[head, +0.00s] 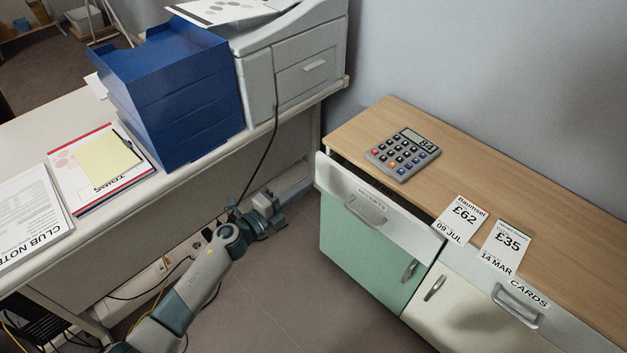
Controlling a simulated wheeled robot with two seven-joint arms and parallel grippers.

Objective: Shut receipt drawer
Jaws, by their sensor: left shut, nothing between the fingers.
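The receipt drawer (390,222) is in the top left of a wooden-topped cabinet, with a pale front, a grey handle and a label that seems to read "RECEIPTS". It stands partly out, with a dark gap behind its front, wider at the left end. My left gripper (277,214) is shut and empty. In the picture it is left of the drawer front, in the space between the desk and the cabinet, apart from the drawer. My right gripper is not in view.
The cabinet top (480,170) holds a calculator (403,154) and two price slips (461,218). The cards drawer (520,295) is right of the receipt drawer, above a cream door. A green door (365,250) is below. The desk carries blue trays (180,95) and a printer (290,65).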

